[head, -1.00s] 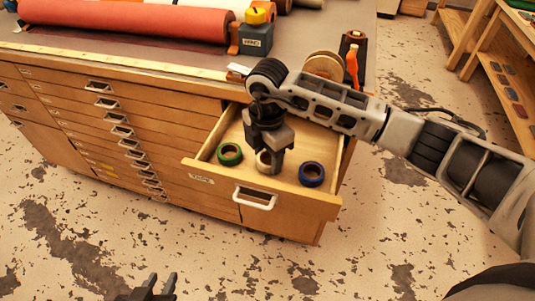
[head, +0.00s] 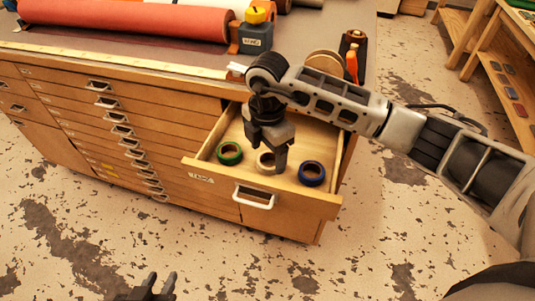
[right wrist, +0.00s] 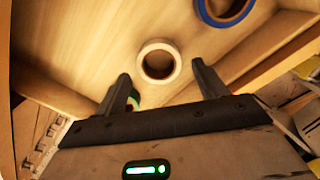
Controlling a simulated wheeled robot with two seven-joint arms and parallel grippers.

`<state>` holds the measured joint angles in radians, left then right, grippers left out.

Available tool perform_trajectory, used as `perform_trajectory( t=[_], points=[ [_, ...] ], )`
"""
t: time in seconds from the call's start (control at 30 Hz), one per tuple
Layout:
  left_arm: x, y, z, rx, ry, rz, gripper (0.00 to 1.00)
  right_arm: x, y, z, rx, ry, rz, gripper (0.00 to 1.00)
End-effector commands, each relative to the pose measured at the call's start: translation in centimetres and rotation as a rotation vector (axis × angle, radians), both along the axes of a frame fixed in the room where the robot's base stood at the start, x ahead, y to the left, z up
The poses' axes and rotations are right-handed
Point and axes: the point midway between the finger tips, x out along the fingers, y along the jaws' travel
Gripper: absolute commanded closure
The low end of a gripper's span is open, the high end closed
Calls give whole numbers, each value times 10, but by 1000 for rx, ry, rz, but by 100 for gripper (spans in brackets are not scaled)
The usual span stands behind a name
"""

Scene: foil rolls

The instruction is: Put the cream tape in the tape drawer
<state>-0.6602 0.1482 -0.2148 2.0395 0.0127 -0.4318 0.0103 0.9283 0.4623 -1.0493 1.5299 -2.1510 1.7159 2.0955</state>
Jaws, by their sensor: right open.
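The cream tape (head: 263,167) lies flat on the floor of the open tape drawer (head: 213,181), between the green and blue tapes. In the right wrist view the cream tape (right wrist: 160,80) lies beyond my fingertips, with its whole ring showing and bare drawer floor around it. My right gripper (head: 273,158) is over the drawer, open and empty, just above the cream tape; it also shows in the right wrist view (right wrist: 160,70). In the head view its fingers partly cover the tape. My left gripper (head: 160,280) is open and empty at the bottom edge, away from the cabinet.
The green tape (head: 222,159) and blue tape (head: 311,183) lie either side of the cream one. The drawer walls and front with its handle (head: 254,204) surround them. On the cabinet top are a red roll (head: 125,20), a tape dispenser (head: 256,38) and a spool (head: 323,62).

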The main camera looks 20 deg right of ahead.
Motion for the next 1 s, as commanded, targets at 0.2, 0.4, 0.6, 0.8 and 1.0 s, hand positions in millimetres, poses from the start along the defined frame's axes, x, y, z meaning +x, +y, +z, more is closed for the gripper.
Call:
perform_trajectory(
  t=[0.2, 0.4, 0.6, 0.8, 1.0],
  points=[
    [0, 0, -3, 0, 0, 0, 70, 1, 0, 48, 1, -6, 1, 29],
    [0, 0, -4, 0, 1, -1, 70, 1, 0, 85, 0, -4, 0, 29],
    [0, -1, -4, -2, 1, -1, 70, 0, 0, 103, -1, -1, 0, 29],
    [0, -1, -3, -3, 1, -2, 70, 0, 0, 105, 0, 0, 0, 29],
    [0, -1, -3, -3, 0, -2, 70, 0, 0, 105, -1, 0, 0, 29]
  ],
)
